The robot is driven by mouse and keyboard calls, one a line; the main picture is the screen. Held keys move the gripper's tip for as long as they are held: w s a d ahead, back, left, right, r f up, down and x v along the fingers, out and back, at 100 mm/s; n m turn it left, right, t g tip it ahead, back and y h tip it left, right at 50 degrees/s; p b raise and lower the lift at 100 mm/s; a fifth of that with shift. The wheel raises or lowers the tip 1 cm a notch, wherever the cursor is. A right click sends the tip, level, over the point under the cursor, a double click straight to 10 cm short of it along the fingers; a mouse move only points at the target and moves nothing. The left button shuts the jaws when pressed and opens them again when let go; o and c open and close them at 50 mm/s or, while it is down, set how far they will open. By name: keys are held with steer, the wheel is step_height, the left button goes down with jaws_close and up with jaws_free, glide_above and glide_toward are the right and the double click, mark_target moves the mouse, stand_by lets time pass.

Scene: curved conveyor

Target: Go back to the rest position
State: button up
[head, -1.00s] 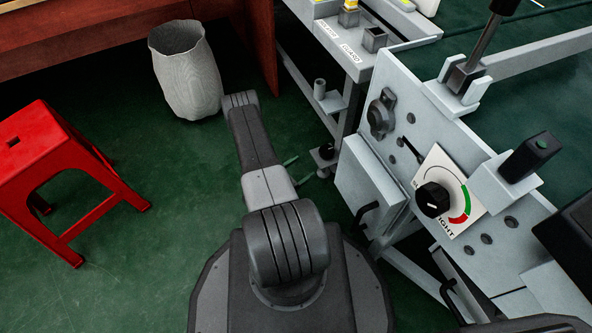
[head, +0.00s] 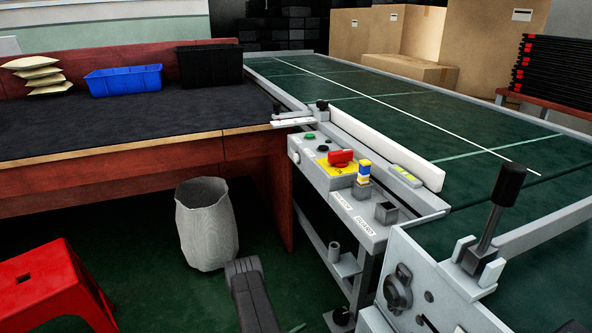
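Only a dark link of my own arm (head: 252,297) shows, at the bottom centre of the head view, pointing up beside the white bin. My gripper is not visible, so its opening and anything in it are hidden. The green conveyor (head: 395,105) runs from the back centre toward the right. Its control panel (head: 325,185) carries a red switch (head: 341,157) on a yellow plate and a stacked blue, white and yellow piece (head: 363,173).
A white bin (head: 207,225) stands on the floor below the dark-topped bench (head: 130,120). A red stool (head: 50,285) is at lower left. A blue tray (head: 125,80), a black tray (head: 209,66) and beige bags (head: 37,75) sit on the bench. A lever (head: 505,190) rises at right.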

mark_target(335, 320)
steer(key=b+x, duration=0.4)
steer(key=x, duration=0.9)
steer(key=shift+w+d+f, duration=0.1)
steer(key=shift+w+d, duration=0.05)
steer(key=shift+d, duration=0.15)
steer(key=shift+s+a+p, duration=0.25)
steer(key=shift+a+p, duration=0.05)
steer(key=shift+a, duration=0.2)
steer(key=p+v, duration=0.4)
steer(key=v, duration=0.9)
steer(key=b+x, duration=0.5)
steer(key=x, duration=0.9)
steer(key=shift+d+f, duration=0.1)
steer(key=shift+d, duration=0.1)
steer(key=shift+n+t+y, duration=0.5)
steer(key=shift+n+t, duration=0.1)
steer(key=shift+s, duration=0.1)
